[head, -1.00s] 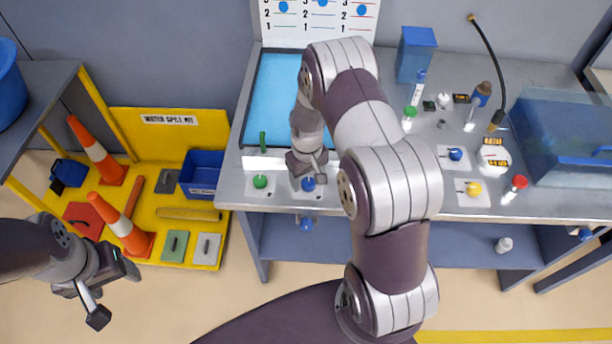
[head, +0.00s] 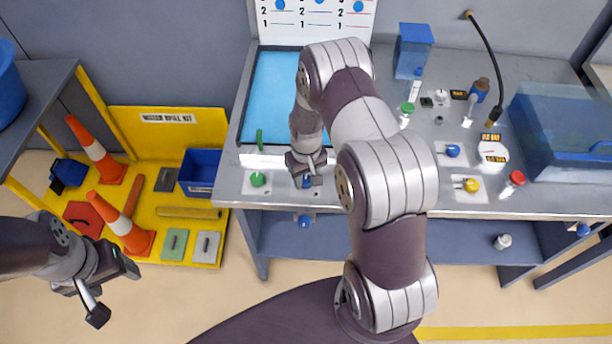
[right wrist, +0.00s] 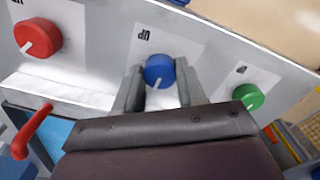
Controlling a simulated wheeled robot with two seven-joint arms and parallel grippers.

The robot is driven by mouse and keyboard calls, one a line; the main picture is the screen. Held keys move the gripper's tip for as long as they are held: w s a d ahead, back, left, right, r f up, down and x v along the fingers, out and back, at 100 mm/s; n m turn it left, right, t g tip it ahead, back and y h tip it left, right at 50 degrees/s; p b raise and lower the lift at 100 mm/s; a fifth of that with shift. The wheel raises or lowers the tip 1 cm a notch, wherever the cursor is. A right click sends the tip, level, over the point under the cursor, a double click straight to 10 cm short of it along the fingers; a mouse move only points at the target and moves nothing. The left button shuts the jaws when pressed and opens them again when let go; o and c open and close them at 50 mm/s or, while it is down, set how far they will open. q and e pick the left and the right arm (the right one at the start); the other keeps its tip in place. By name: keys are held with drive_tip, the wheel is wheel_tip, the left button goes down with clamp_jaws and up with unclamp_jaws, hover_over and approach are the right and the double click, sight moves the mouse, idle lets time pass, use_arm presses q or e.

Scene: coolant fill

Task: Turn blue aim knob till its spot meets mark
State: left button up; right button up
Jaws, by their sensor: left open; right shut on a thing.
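A blue knob (right wrist: 160,70) with a white pointer line sits on a white plate on the bench front. In the right wrist view it lies between my right gripper's two fingers (right wrist: 160,85), which are shut on it. The pointer line points down in that view, toward my gripper. A dark label is printed on the plate. In the head view, my right gripper (head: 306,165) covers most of the blue knob (head: 306,183). My left gripper (head: 115,290) is open and empty above the floor at the left.
A green knob (right wrist: 247,97) and a red knob (right wrist: 37,37) flank the blue one. A red lever (right wrist: 32,130) stands near the blue tray (head: 272,95). A yellow spill kit (head: 150,210) with cones stands at left.

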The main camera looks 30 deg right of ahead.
sight(306, 180)
drive_tip(key=shift+m, duration=2.4)
drive_tip(key=o, duration=1.1)
drive_tip(key=shift+c, duration=0.2)
drive_tip(key=shift+r, duration=0.1)
wheel_tip(306, 180, up, 13)
drive_tip(key=b, duration=0.2)
drive_tip(key=shift+f+b, duration=0.2)
drive_tip(key=shift+b, duration=0.1)
